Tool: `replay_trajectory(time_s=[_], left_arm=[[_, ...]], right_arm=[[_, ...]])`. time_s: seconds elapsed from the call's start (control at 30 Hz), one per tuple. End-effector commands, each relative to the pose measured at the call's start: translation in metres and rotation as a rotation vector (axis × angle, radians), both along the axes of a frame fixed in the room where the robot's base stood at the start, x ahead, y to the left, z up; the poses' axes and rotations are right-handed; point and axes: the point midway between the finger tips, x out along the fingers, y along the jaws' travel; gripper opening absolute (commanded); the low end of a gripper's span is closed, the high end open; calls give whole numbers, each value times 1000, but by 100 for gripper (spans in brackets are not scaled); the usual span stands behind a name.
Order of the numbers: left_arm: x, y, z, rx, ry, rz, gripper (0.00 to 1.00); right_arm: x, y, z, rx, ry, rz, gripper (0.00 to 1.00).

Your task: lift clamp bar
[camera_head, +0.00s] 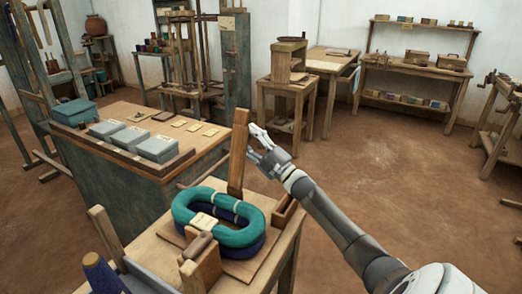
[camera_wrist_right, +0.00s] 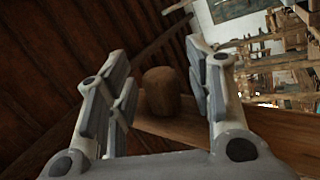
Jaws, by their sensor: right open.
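An upright wooden bar (camera_head: 238,155) stands at the back of a small wooden table and appears to be the clamp bar. In front of it, teal yarn (camera_head: 190,207) lies coiled over navy yarn (camera_head: 252,246) on a board. A wooden block with a rounded handle (camera_head: 201,245) stands at the front of the coil. My right gripper (camera_head: 254,143) is open, just right of the bar's upper part. In the right wrist view, a rounded brown wooden end (camera_wrist_right: 162,92) shows between or beyond the open fingers. Contact cannot be told. My left gripper is out of view.
A bench with grey boxes (camera_head: 157,148) and a teal box (camera_head: 73,112) stands at the left. A navy cone (camera_head: 100,272) is at the lower left. A stand (camera_head: 288,88) and shelves (camera_head: 412,70) are at the back. The floor (camera_head: 390,160) on the right is clear.

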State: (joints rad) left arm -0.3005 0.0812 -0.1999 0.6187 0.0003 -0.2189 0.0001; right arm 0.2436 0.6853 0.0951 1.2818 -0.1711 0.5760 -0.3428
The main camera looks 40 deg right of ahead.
Motion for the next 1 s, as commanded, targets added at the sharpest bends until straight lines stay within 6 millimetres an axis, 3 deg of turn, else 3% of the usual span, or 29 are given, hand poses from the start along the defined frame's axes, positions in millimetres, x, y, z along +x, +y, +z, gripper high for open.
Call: replay_trajectory(time_s=[0.6, 1.0], left_arm=[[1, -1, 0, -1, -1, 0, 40], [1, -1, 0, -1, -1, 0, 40]], right_arm=[[-87, -18, -44, 1, 3, -2, 48], [-100, -21, -50, 2, 1, -1, 48]])
